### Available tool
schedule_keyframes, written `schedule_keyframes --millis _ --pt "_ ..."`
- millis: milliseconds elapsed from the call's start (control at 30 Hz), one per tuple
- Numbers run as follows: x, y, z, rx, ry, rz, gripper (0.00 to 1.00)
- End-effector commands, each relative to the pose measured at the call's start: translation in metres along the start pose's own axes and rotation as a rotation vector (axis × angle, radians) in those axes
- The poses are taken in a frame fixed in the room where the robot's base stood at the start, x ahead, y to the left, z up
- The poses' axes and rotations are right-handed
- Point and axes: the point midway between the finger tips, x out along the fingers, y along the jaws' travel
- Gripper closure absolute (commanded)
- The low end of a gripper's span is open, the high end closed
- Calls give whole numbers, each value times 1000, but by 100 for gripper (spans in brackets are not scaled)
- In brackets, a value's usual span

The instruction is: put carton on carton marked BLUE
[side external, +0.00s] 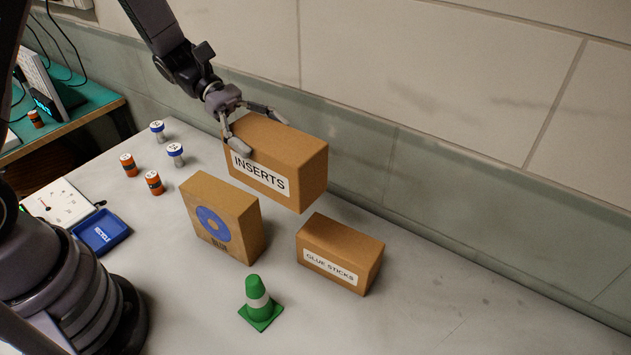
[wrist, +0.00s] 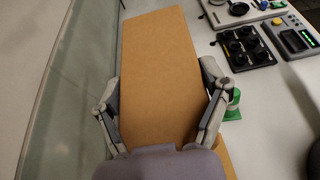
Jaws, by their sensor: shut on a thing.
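My gripper (side external: 253,128) is shut on the carton labelled INSERTS (side external: 292,158) and holds it in the air above the bench. In the wrist view the fingers of my gripper (wrist: 162,115) press on both sides of this carton (wrist: 160,60). The carton marked BLUE (side external: 243,213), with a blue disc on its front, stands upright on the bench, lower and to the left of the held carton in the side view. In the wrist view the held carton hides most of what lies below it.
A GLUE STICKS carton (side external: 352,243) lies to the right of the BLUE carton. A green cone (side external: 260,295) stands in front. Several small cylinders (side external: 153,183) and a blue RECYCLE tray (side external: 102,228) are at left. The wall (side external: 450,90) runs behind; the bench's right is clear.

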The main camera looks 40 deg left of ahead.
Motion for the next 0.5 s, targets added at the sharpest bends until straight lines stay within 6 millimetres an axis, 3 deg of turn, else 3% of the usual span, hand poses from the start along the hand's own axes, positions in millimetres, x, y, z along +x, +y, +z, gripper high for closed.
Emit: schedule_keyframes --millis 33,200,367,500 --pt "-27 -2 -4 -4 -1 15 65" --pt "-87 -21 -16 -7 -1 17 65" --pt "-113 -35 -22 -8 -1 16 65" --pt "-112 -39 -40 -11 -4 12 65"
